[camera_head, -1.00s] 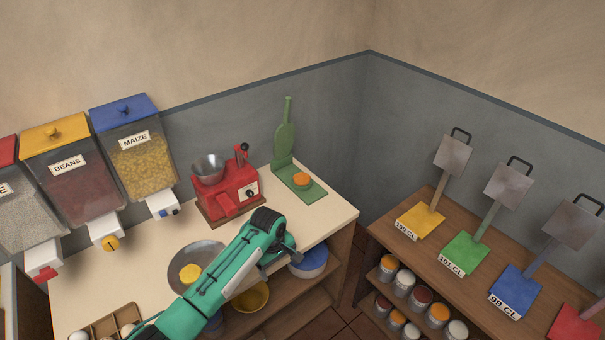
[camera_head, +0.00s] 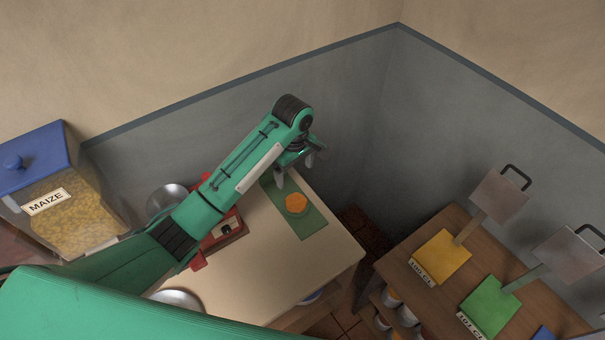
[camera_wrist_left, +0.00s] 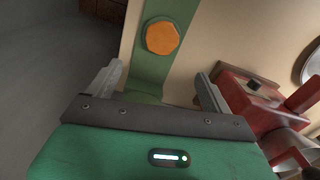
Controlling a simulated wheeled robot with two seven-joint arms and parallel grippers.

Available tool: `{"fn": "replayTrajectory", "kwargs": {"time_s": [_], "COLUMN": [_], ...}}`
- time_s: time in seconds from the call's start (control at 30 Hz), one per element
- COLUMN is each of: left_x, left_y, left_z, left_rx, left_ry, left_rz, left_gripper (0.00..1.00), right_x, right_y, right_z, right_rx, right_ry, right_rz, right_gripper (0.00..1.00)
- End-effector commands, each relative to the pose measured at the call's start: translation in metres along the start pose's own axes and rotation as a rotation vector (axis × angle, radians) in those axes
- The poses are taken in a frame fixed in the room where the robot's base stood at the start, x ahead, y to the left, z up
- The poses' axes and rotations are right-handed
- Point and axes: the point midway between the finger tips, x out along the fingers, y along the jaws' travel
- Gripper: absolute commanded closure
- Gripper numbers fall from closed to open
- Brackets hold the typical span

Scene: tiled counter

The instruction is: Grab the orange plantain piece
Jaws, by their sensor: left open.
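The orange plantain piece (camera_head: 296,203) lies on the green base of the press (camera_head: 309,223) near the back right of the counter. It also shows in the left wrist view (camera_wrist_left: 162,38), beyond my fingertips and roughly between their lines. My left gripper (camera_head: 298,168) is open and empty, above the back end of the green base, a little behind the piece and apart from it. In the left wrist view its two fingers (camera_wrist_left: 158,82) stand wide apart. The arm hides the press's upright handle in the head view. My right gripper is not in view.
The red grinder (camera_head: 222,228) with its metal bowl (camera_head: 167,199) stands left of the press, partly behind my left arm. A maize bin (camera_head: 60,195) is at the left. The counter (camera_head: 290,265) in front of the press is clear.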

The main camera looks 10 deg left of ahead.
Motion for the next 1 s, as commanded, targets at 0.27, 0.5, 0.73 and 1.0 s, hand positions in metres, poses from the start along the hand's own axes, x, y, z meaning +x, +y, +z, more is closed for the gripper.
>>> {"fn": "replayTrajectory", "kwargs": {"time_s": [0.27,0.5,0.73,1.0], "left_x": [0.032,0.073,0.088,0.123], "left_y": [-0.002,0.000,0.000,0.001], "left_z": [0.001,0.001,0.002,0.005], "left_rx": [-0.003,-0.003,-0.002,-0.002], "left_ry": [-0.001,0.000,0.000,0.001], "left_rz": [-0.007,-0.004,-0.005,-0.005], "left_gripper": [0.16,0.16,0.16,0.16], "right_x": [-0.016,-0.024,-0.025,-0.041], "right_y": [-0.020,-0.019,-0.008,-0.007], "right_z": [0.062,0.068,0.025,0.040], "right_rx": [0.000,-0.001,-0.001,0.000], "right_ry": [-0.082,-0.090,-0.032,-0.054], "right_rz": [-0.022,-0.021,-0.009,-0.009], "right_gripper": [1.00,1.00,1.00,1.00]}}
